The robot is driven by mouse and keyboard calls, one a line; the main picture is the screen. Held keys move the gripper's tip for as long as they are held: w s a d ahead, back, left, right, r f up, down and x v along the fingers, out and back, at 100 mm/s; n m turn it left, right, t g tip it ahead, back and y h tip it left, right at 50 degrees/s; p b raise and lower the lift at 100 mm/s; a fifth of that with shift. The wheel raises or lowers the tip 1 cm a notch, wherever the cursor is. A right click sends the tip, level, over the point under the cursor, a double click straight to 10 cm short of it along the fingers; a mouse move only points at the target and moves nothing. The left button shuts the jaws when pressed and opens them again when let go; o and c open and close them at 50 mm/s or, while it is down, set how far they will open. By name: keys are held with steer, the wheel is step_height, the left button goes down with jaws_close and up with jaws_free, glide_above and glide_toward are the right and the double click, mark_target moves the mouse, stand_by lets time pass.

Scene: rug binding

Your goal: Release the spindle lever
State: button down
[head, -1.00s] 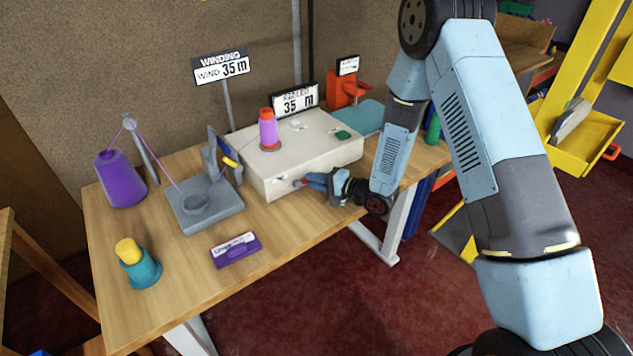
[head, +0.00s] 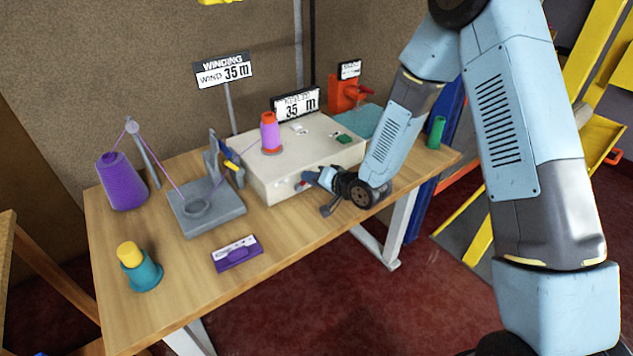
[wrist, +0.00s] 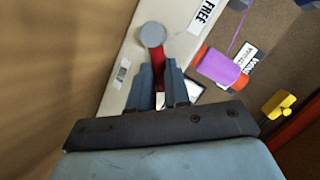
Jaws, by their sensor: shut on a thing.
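The spindle lever has a red shaft (wrist: 157,65) and a round grey knob (wrist: 152,35). In the wrist view it stands between my gripper's two blue-grey fingers, with the knob beyond their tips. My gripper (wrist: 158,80) is shut on the lever. A "FREE" label (wrist: 203,16) is to the right of the knob, and a smaller label, seemingly "HOLD" (wrist: 122,75), is to the left. In the head view my gripper (head: 312,179) is at the front face of the cream winder box (head: 285,188), largely hiding the lever. A purple-and-orange spool (head: 269,133) stands on the box.
A purple thread cone (head: 122,182) and a grey tension stand (head: 205,212) are left of the box, joined by thread. A green spool (head: 436,132) stands at the right end.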

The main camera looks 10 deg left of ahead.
steer(key=n, duration=0.1)
steer(key=s+a+r+n+t+h, duration=0.1)
steer(key=n, duration=0.1)
steer(key=shift+s+a+t+h, duration=0.1)
steer(key=shift+s+t+h, duration=0.15)
steer(key=shift+t+h, duration=0.05)
steer(key=shift+s+a+r+n+t+h, duration=0.1)
steer(key=shift+s+a+n+t+h, duration=0.2)
steer(key=shift+n, duration=0.3)
steer(key=shift+s+a+n+t+h, duration=0.15)
steer(key=shift+s+n+t+h, duration=0.1)
steer(key=shift+n+t+h, duration=0.25)
steer(key=c, duration=1.4)
jaws_free()
